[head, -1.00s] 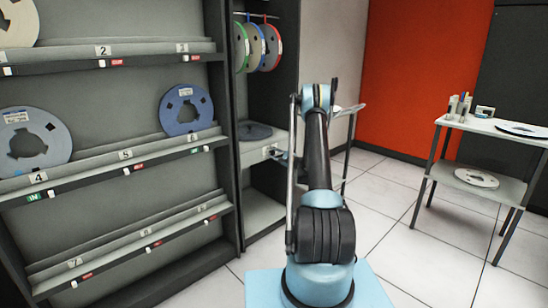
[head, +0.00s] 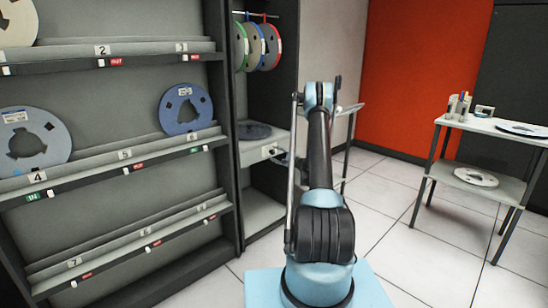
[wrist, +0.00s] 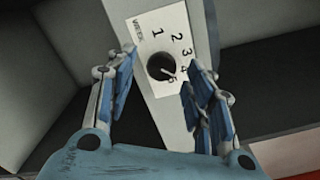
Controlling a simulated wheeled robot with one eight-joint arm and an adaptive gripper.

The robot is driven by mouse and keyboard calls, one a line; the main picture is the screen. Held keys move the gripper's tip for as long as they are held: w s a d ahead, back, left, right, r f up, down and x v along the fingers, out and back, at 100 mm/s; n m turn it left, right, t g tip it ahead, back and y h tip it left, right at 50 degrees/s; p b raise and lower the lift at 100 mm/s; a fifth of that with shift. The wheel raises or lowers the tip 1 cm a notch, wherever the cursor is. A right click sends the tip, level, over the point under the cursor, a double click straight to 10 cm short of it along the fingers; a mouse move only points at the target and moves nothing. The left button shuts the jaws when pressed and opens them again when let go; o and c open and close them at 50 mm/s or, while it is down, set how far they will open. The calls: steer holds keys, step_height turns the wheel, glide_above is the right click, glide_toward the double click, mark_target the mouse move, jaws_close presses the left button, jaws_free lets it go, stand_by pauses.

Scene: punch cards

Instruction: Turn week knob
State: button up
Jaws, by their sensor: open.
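The week knob (wrist: 161,66) is a small dark round knob with a pale pointer mark, on a white plate (wrist: 150,28) printed "WEEK" and numbered 1 to 5. The pointer faces the lower right, close to the 5. In the wrist view my gripper (wrist: 160,74) is open, with one blue-padded finger on each side of the knob. I see clear gaps between the fingers and the knob. In the head view my gripper is mostly hidden behind my arm, near the cabinet shelf's pale front edge (head: 252,157).
A dark shelf rack (head: 125,150) with tape reels stands at left. Coloured reels (head: 261,46) hang in the cabinet, above a dark disc (head: 254,131). A small side table (head: 492,128) stands at right. The tiled floor between is clear.

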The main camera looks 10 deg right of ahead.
steer(key=v, duration=0.9)
steer(key=shift+s+d, duration=0.1)
